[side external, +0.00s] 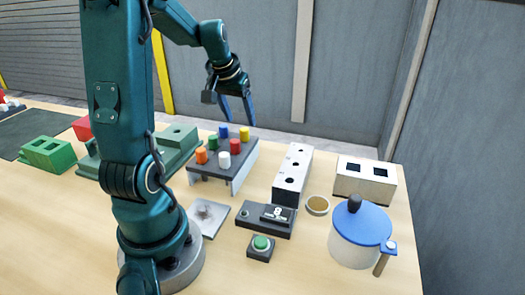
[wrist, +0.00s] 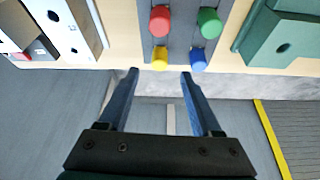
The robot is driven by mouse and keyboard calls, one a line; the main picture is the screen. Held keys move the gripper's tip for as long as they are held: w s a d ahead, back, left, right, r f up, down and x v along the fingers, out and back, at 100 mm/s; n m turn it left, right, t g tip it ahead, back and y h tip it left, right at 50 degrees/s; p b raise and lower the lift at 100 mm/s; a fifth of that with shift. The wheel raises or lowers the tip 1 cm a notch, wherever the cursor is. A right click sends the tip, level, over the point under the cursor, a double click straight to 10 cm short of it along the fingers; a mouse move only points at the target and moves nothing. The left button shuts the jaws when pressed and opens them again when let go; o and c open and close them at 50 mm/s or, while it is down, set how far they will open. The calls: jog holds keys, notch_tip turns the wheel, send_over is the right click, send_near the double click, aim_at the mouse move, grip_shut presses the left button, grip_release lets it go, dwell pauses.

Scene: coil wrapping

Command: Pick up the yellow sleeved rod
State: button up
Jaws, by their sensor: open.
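The yellow sleeved rod (side external: 244,133) stands upright in a dark rack (side external: 222,145), at the rack's back right in the side view. In the wrist view the yellow rod (wrist: 159,59) is at the rack's near edge, beside the blue rod (wrist: 198,61) and in front of the red rod (wrist: 160,20). My gripper (side external: 238,123) is above the back of the rack, with its two blue fingers pointing down. In the wrist view my gripper (wrist: 159,72) is open and empty, with the yellow rod showing between and beyond the fingertips.
A green rod (wrist: 209,22) stands close to the yellow one's group. A white block with holes (side external: 293,172) is right of the rack, and a green block (side external: 178,140) is left. A blue-lidded pot (side external: 362,228) stands at front right. A wall rises behind the table.

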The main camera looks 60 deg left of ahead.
aim_at(244, 129)
jog(key=shift+x, duration=2.3)
jog(key=shift+d, duration=0.1)
grip_shut()
